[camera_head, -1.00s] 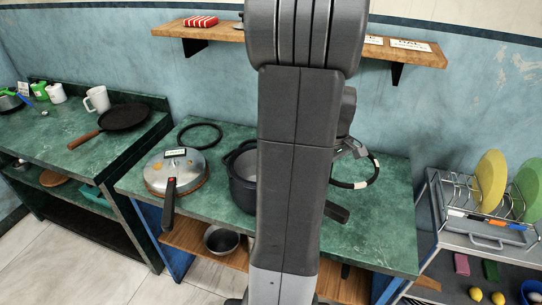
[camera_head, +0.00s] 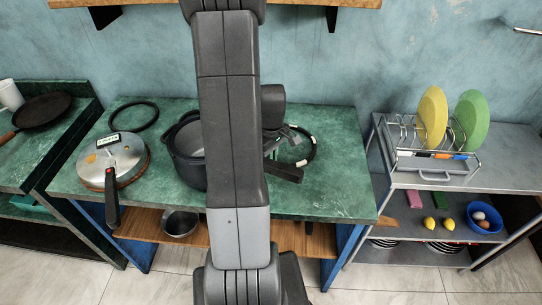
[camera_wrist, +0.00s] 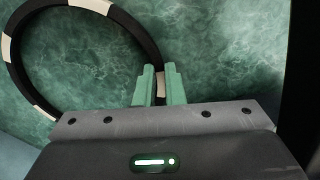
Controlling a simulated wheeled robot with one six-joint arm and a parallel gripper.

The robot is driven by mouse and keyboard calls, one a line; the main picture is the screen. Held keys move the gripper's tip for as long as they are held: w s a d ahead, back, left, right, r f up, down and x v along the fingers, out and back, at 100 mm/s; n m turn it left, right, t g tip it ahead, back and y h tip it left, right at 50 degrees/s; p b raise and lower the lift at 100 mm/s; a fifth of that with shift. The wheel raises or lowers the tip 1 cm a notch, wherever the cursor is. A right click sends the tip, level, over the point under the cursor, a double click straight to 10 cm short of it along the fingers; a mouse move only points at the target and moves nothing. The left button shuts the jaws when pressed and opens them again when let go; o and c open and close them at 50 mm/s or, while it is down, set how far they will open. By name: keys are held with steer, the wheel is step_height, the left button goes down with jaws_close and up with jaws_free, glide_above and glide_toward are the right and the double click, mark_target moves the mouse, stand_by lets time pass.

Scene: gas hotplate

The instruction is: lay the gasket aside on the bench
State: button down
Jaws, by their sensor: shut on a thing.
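A black ring gasket with white bands (camera_head: 313,150) is over the right half of the green bench top (camera_head: 335,185). In the wrist view the gasket (camera_wrist: 22,75) shows as a large ring, and one side of it runs between the green fingers of my gripper (camera_wrist: 160,84). My gripper is shut on that side. In the head view my arm hides part of the gasket and most of my gripper (camera_head: 290,138). I cannot tell whether the gasket touches the bench top or is just above it.
A dark pot (camera_head: 188,165) stands left of my arm. A lidded pan (camera_head: 125,160) and a plain black ring (camera_head: 133,116) lie farther left. A grey rack table (camera_head: 470,180) with plates stands right, past a gap. The bench's front right is clear.

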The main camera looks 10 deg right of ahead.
steer(key=shift+f, duration=0.2)
steer(key=c, duration=1.5)
jaws_free()
steer(key=shift+r, duration=0.15)
step_height(320, 180, up, 12)
steer(key=shift+r, duration=0.1)
